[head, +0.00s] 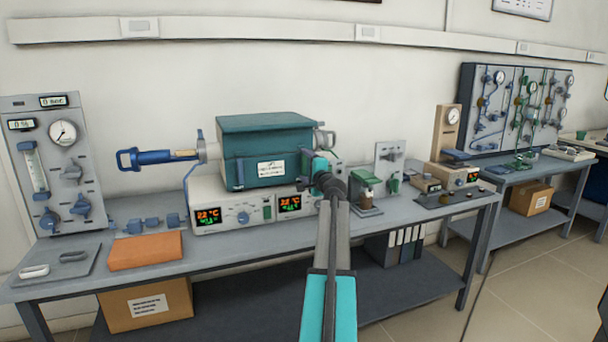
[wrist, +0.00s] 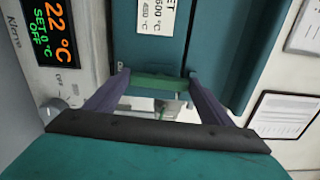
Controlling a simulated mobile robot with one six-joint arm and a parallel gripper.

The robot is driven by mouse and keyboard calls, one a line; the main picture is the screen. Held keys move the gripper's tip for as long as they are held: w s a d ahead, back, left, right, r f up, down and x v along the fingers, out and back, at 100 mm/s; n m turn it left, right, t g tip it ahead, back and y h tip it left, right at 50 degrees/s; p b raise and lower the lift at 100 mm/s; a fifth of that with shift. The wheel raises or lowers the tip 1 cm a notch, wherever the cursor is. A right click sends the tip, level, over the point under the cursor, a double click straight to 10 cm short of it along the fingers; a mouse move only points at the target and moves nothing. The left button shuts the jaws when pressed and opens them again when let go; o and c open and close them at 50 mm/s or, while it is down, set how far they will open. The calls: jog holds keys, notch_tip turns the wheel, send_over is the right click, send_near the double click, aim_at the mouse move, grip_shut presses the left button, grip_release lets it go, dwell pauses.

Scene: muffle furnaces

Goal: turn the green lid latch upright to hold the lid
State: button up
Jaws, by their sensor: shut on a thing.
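The teal furnace with its lid (head: 265,125) sits closed-looking on a white control base (head: 235,212). My gripper is at the furnace's right end, mostly hidden by my arm in the head view. In the wrist view my gripper (wrist: 160,82) has its two dark fingers around the green lid latch (wrist: 158,83), one at each end of it. The latch runs left to right there, across the teal furnace wall, while the display's writing stands sideways. I cannot make out the latch in the head view.
Two displays (head: 208,216) read 22 °C. A blue-handled rod (head: 150,157) sticks out left of the furnace. An orange block (head: 145,251) lies at the bench's front left. Small stands (head: 365,190) are close right of my arm.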

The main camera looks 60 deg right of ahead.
jog(key=shift+r+n+b, duration=0.1)
jog(key=shift+n+b, duration=0.2)
jog(key=shift+n, duration=0.1)
jog(key=o, duration=1)
jog(key=shift+w, duration=0.1)
jog(key=shift+o, duration=0.2)
jog(key=shift+s+a, duration=0.15)
jog(key=shift+s, duration=0.05)
jog(key=v, duration=1.3)
jog(key=shift+a+p, duration=0.2)
jog(key=shift+p, duration=0.15)
jog(key=shift+s, duration=0.25)
